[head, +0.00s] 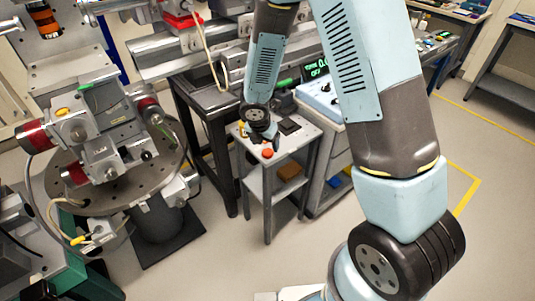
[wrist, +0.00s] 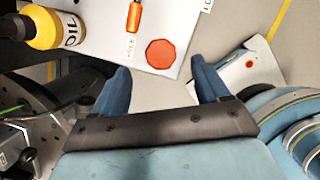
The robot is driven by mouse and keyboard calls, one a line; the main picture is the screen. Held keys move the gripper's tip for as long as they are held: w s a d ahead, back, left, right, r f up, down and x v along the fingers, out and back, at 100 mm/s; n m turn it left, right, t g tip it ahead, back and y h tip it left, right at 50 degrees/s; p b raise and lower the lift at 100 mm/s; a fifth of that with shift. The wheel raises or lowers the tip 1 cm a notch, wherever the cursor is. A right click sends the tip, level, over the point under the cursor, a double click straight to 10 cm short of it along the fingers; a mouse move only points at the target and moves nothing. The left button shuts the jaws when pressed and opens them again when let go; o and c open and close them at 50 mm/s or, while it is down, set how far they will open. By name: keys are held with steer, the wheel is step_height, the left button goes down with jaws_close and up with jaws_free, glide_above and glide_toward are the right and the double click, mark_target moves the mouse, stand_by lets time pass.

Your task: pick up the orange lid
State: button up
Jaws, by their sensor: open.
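The orange lid (wrist: 161,54) is a flat, eight-sided piece lying near the edge of a white tabletop (wrist: 185,20) in the wrist view. In the head view the lid (head: 267,153) shows as a small orange-red spot on the small side table, just below my gripper (head: 268,137). In the wrist view my gripper (wrist: 161,66) is open, with its two blue fingers to either side of the lid in the picture. Nothing is between the fingers. How high the fingertips are above the tabletop is hard to tell.
An orange-handled tool (wrist: 134,16) lies beside the lid, with a small printed label. A yellow bottle marked OIL (wrist: 58,28) stands at the upper left. The side table has a lower shelf with a brown block (head: 289,171). Heavy beamline equipment (head: 110,150) stands to the left.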

mark_target(268, 152)
steer(key=shift+x, duration=2.45)
steer(key=shift+s, duration=0.2)
steer(key=c, duration=1.1)
